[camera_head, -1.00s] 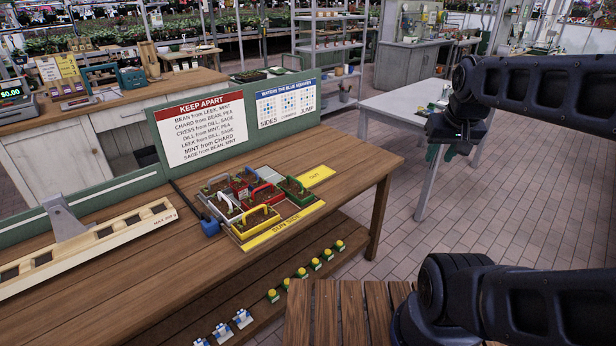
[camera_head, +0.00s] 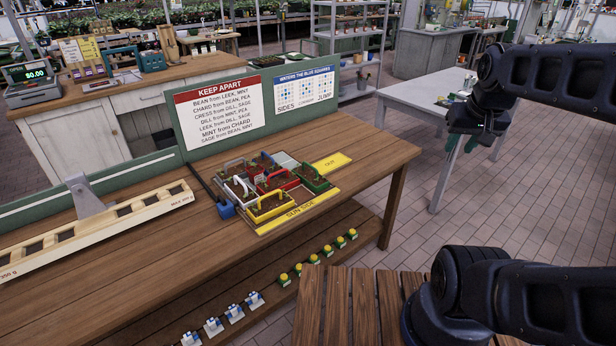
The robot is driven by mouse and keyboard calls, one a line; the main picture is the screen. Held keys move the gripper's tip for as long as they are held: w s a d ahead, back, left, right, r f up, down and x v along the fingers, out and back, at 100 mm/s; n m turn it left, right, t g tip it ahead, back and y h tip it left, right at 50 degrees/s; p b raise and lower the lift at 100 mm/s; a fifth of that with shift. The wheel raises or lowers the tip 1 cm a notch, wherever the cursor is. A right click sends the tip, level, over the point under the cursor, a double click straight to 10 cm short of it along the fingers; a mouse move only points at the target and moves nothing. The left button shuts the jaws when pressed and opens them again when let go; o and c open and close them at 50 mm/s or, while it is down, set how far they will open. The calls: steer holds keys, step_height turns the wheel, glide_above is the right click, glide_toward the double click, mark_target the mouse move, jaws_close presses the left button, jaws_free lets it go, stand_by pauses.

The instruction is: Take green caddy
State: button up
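A green caddy (camera_head: 313,179) with soil in it sits at the right end of a group of caddies on the wooden bench. A red caddy (camera_head: 279,183) is to its left, a yellow caddy (camera_head: 270,205) in front on the sun side, and a white-handled caddy (camera_head: 239,188) further left. My gripper (camera_head: 484,140) hangs in the air at the right, apart from the caddies and in front of the white table. Its fingers show as green tips pointing down; their spacing is too small to tell.
The yellow mat marked "OUT" (camera_head: 332,163) right of the caddies is bare. A "KEEP APART" sign (camera_head: 219,113) stands behind. Yellow-topped items (camera_head: 312,259) and blue-white items (camera_head: 234,314) line the lower shelf. My slatted wooden deck is in front.

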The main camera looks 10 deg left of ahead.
steer(key=shift+w, duration=0.1)
steer(key=w+a+r+n+g, duration=0.15)
steer(key=w+a, duration=0.35)
steer(key=w, duration=0.7)
steer(key=n+g+h, duration=0.2)
steer(key=n, duration=0.6)
glide_above(308, 164)
steer(key=s, duration=0.1)
step_height(308, 164, down, 25)
steer(key=shift+m+t, duration=0.25)
steer(key=x, duration=0.3)
steer(key=a+x, duration=0.1)
steer(key=x, duration=0.1)
steer(key=shift+s+f, duration=0.1)
steer(key=shift+s, duration=0.1)
steer(key=shift+a+x, duration=0.25)
steer(key=shift+x, duration=1.05)
steer(key=shift+a+x, duration=0.2)
steer(key=shift+x, duration=1.1)
steer(key=shift+w+f, duration=0.1)
steer(key=shift+w, duration=0.05)
jaws_close()
